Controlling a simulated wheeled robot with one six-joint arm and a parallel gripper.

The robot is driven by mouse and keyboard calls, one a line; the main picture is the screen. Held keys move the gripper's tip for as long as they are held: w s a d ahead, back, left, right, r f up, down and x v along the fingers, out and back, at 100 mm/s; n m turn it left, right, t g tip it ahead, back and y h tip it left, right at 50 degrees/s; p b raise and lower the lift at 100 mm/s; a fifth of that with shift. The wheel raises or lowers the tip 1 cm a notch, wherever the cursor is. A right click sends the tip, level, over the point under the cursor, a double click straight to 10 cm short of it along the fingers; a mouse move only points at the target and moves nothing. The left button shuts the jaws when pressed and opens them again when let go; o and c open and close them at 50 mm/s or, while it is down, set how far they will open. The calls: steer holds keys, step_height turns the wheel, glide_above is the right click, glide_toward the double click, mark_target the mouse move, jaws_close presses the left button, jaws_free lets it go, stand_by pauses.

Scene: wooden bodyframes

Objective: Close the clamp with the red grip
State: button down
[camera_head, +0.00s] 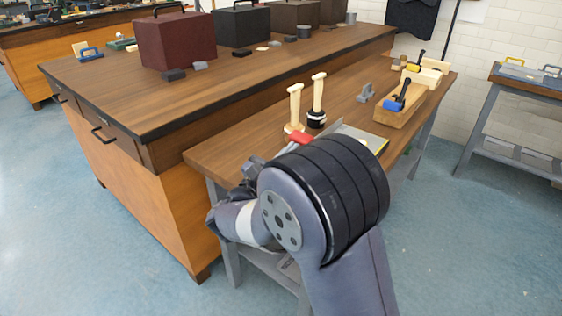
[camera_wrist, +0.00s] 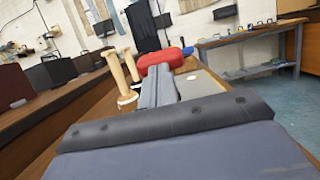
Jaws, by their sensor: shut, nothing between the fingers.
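The red grip (camera_head: 300,138) of the clamp shows above my arm in the head view, at the near part of the narrow wooden bench. In the wrist view, the red grip (camera_wrist: 160,63) appears just beyond the tip of my gripper (camera_wrist: 158,82). My gripper's grey fingers are together with nothing between them. Whether they touch the red grip cannot be told. My arm hides most of the clamp in the head view, so its jaw position is unclear.
Two upright pale wooden handles (camera_head: 295,105) (camera_head: 318,95) stand close to the red grip. A grey metal plate (camera_head: 345,132) lies beside it. A wooden block with a blue-and-black tool (camera_head: 398,112) is farther back. A large workbench (camera_head: 200,85) runs along the left.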

steer(key=shift+r, duration=0.1)
stand_by(0.3)
steer(key=w+r+p, duration=0.1)
steer(key=p, duration=0.2)
steer(key=shift+d+g+y, duration=0.3)
steer(key=shift+d+g, duration=0.1)
steer(key=shift+r, duration=0.15)
